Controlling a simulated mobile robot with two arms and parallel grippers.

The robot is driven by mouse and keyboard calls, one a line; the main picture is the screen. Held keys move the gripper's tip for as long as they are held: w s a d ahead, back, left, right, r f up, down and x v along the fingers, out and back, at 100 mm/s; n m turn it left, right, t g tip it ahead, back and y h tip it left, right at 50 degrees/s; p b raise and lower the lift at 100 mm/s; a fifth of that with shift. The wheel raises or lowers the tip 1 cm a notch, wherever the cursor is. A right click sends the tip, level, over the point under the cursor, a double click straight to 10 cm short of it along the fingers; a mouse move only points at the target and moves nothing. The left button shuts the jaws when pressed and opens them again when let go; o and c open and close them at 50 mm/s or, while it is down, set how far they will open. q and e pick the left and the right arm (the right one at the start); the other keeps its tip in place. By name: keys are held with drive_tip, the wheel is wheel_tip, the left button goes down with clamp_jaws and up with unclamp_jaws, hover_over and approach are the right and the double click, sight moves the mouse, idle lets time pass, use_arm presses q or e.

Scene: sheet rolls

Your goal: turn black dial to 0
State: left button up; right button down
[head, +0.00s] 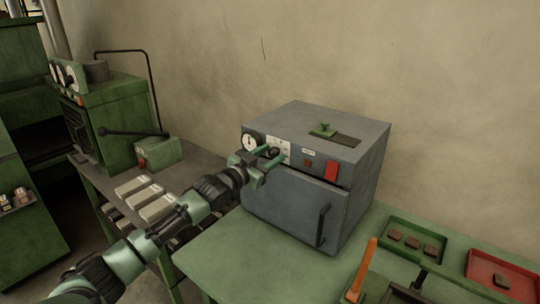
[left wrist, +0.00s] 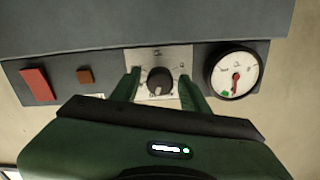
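The black dial (left wrist: 160,78) is a round knob on a white scale plate (left wrist: 158,57) on the front of a grey oven-like box. A small pale mark shows on the knob's lower edge in the left wrist view. The plate's markings are too small to read. My left gripper (left wrist: 160,88) has one green finger on each side of the dial, with a visible gap to the knob on both sides. In the head view, my left gripper (head: 263,167) is at the control panel, and the dial (head: 273,152) shows between its fingers. My right gripper is not in view.
The grey box (head: 292,207) stands on a green table (head: 222,258). A round gauge (head: 250,142) is beside the dial. A red switch (head: 331,170) and a door handle (head: 322,226) are also on its front. Green and red trays (head: 501,262) lie at the right.

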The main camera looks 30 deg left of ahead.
use_arm(q)
clamp_jaws()
